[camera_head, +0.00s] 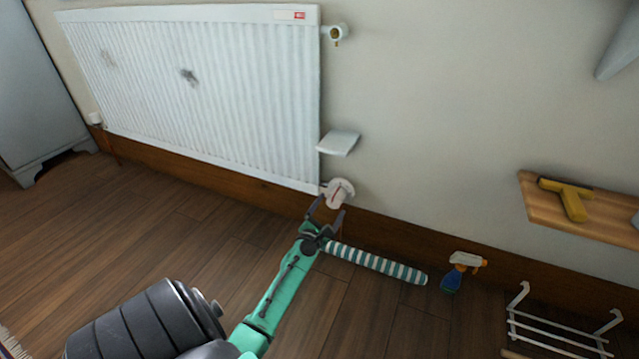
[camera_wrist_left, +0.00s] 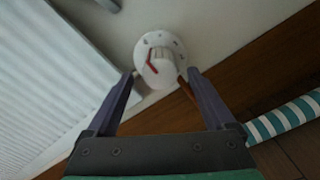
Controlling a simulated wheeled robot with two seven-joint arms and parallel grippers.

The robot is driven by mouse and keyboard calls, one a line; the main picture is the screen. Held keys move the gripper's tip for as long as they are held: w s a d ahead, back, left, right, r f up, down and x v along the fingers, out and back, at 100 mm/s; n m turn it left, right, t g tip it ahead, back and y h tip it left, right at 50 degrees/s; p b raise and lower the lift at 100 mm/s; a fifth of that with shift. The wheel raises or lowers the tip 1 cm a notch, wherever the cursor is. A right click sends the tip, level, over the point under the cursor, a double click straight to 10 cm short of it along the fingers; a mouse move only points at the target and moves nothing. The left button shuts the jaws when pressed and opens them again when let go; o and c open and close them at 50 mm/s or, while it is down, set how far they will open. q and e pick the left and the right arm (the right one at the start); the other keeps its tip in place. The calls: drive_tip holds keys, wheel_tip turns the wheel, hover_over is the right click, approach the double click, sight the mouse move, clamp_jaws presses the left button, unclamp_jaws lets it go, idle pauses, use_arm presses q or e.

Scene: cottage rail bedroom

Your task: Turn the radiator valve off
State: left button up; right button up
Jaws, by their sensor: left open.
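The white radiator (camera_head: 200,90) hangs on the wall, and its white round valve (camera_head: 338,192) sits at its lower right corner. In the left wrist view the valve knob (camera_wrist_left: 158,68) shows a red pointer on its face and a round plate with dark marks behind it. My left gripper (camera_head: 327,207) is open just in front of and below the valve. In the left wrist view its two fingers (camera_wrist_left: 158,84) point toward the valve, one on each side of the knob's lower part. I cannot tell whether they touch it. My right gripper is not in view.
A small white shelf (camera_head: 339,142) juts out above the valve. A striped roll (camera_head: 380,262) lies along the skirting, with a spray bottle (camera_head: 459,272) beside it. A wooden shelf (camera_head: 540,205) with a yellow tool (camera_head: 570,198) and a white rack (camera_head: 560,335) are at right.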

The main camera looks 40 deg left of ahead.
use_arm(q)
drive_tip(key=v, duration=1)
drive_tip(key=shift+s+d, duration=0.1)
drive_tip(key=shift+d, duration=0.05)
